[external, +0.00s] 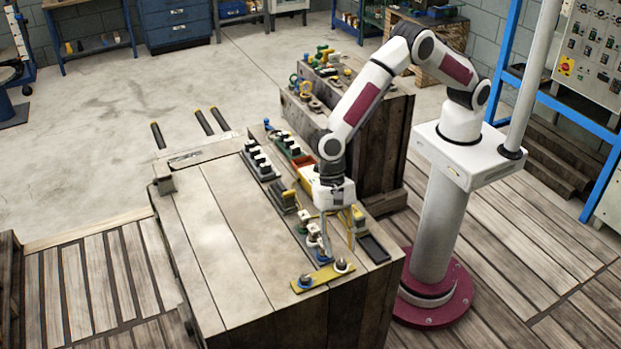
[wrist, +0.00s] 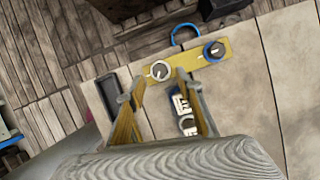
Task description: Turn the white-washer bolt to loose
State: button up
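The white-washer bolt (wrist: 160,71) sits on a yellow plate (wrist: 186,62), with a pale ring around a dark head that bears a light mark. In the external view it is at the right end of the plate (external: 323,276). A blue-washer bolt (wrist: 214,50) is at the plate's other end, also seen in the external view (external: 305,282). My gripper (wrist: 157,84) is open and empty; its fingertips appear on either side of the white-washer bolt in the wrist view. In the external view my gripper (external: 338,240) hangs above and behind the plate, apart from it.
A blue item with white markings (wrist: 180,104) lies partly behind my right finger. A dark tray (external: 373,248) is beside the plate's end. Rows of dark, white-topped parts (external: 260,160) stand farther along the wooden bench (external: 215,240). The bench's left side is clear.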

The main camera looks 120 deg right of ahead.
aim_at(342, 262)
jog(key=shift+x, duration=2.2)
